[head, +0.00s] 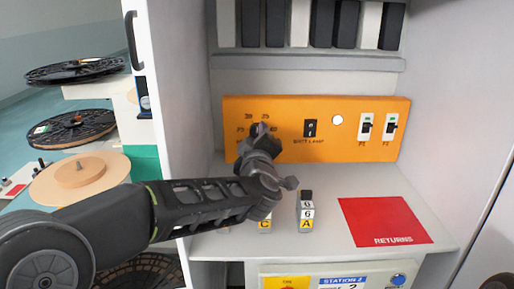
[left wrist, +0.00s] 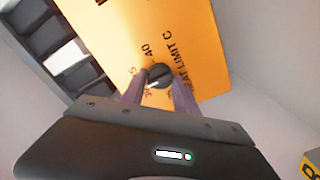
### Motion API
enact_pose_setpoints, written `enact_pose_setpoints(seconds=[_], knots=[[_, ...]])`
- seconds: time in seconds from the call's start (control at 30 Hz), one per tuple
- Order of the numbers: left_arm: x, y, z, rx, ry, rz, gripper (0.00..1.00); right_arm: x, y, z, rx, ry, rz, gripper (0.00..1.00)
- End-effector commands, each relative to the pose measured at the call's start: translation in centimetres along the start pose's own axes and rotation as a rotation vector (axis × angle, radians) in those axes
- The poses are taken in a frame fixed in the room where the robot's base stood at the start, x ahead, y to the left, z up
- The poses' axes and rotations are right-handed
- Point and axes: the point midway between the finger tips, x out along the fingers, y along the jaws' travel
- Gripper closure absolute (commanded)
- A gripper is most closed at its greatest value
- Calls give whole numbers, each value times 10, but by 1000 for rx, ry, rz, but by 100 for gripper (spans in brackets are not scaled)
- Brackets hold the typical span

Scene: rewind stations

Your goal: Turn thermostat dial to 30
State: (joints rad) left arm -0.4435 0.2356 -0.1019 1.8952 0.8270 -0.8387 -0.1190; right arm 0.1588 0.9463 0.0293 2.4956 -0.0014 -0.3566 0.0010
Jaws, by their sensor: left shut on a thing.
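The thermostat dial (left wrist: 158,77) is a small dark round knob with a pale pointer mark on the orange panel (head: 360,147). In the left wrist view, printing around it includes "40" and "LIMIT C"; the number at the pointer is too blurred to read. My left gripper (head: 262,130) reaches the panel's left part, and its fingers are shut on the dial, one on each side, in the left wrist view (left wrist: 157,92). In the head view the gripper hides most of the dial. My right gripper is not in view.
The panel also carries a black switch (head: 310,128), a white round light (head: 337,120) and two toggle switches (head: 365,127). On the shelf below stand labelled blocks (head: 306,212) and a red RETURNS mat (head: 385,221). Reels (head: 72,131) lie at the left. Slots with dark and white items are above.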

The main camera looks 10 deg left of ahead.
Motion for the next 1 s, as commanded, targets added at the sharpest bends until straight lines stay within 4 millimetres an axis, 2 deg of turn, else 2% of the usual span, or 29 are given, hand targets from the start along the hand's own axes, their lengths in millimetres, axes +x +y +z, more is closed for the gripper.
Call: enact_pose_setpoints(seconds=[0.03,0.4,0.7,1.0], knots=[[0,-5,4,-45,0,0,100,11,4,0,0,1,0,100],[0,-4,3,-368,0,-2,100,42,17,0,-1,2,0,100],[0,-2,2,-513,-1,-2,100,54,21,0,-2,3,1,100],[0,-1,1,-547,-1,-3,100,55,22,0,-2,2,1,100]])
